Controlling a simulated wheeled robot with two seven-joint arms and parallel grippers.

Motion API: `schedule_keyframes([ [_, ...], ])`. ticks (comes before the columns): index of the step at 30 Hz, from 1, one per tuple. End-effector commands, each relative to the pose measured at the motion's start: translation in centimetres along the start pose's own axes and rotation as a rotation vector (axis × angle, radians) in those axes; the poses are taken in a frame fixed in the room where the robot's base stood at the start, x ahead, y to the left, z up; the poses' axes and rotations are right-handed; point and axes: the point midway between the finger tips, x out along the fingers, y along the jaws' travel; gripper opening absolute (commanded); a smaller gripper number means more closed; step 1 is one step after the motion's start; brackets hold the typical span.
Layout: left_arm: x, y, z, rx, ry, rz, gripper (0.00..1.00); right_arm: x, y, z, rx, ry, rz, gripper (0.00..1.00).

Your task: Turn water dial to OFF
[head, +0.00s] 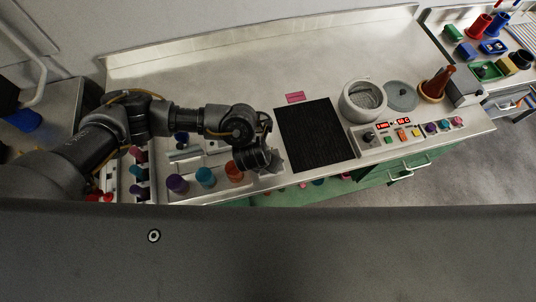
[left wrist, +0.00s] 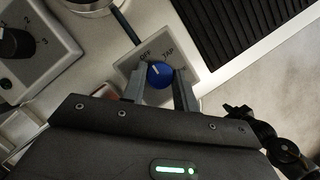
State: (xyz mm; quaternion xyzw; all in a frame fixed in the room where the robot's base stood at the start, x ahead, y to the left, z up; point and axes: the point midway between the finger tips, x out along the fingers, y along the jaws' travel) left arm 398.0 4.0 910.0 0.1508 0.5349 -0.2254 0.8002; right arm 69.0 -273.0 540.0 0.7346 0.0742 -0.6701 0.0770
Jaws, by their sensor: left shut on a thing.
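The blue water dial (left wrist: 159,75) sits on a small light grey plate (left wrist: 133,63) marked OFF and TAP. A further mark on its right side is too small to read. A short pale line on the dial seems to point up and left, toward OFF. My left gripper (left wrist: 159,93) is shut on the dial, one finger on each side. In the head view my left gripper (head: 275,160) is low at the counter's front, left of the black mat, and hides the dial. My right gripper is not in view.
A black ribbed mat (head: 315,134) lies just right of the gripper. A dial box marked 2 and 3 (left wrist: 45,50) is at the wrist view's left. The counter's back (head: 250,70) is clear.

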Motion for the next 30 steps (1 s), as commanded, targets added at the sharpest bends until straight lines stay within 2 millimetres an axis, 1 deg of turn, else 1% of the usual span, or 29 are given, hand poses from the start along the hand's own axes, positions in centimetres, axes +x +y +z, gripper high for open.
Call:
schedule_keyframes([
  [1,-0.16,-0.03,0.13,-0.011,-0.001,0.005,0.07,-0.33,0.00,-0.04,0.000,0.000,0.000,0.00],
  [5,-0.08,-0.03,0.11,-0.032,-0.002,0.013,0.07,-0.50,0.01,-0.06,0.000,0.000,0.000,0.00],
  [18,0.01,-0.03,0.08,-0.040,-0.002,0.016,0.07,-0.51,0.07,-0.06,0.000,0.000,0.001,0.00],
  [19,0.01,-0.03,0.07,-0.040,-0.002,0.016,0.32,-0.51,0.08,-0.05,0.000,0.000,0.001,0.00],
  [23,0.01,-0.02,0.06,-0.039,-0.001,0.016,0.49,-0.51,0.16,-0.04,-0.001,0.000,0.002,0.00],
  [24,0.01,-0.02,0.06,-0.039,-0.001,0.016,0.51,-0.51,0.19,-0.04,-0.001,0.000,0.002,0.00],
  [30,0.01,-0.02,0.04,-0.038,-0.001,0.016,0.51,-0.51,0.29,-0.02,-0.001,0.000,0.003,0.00],
])
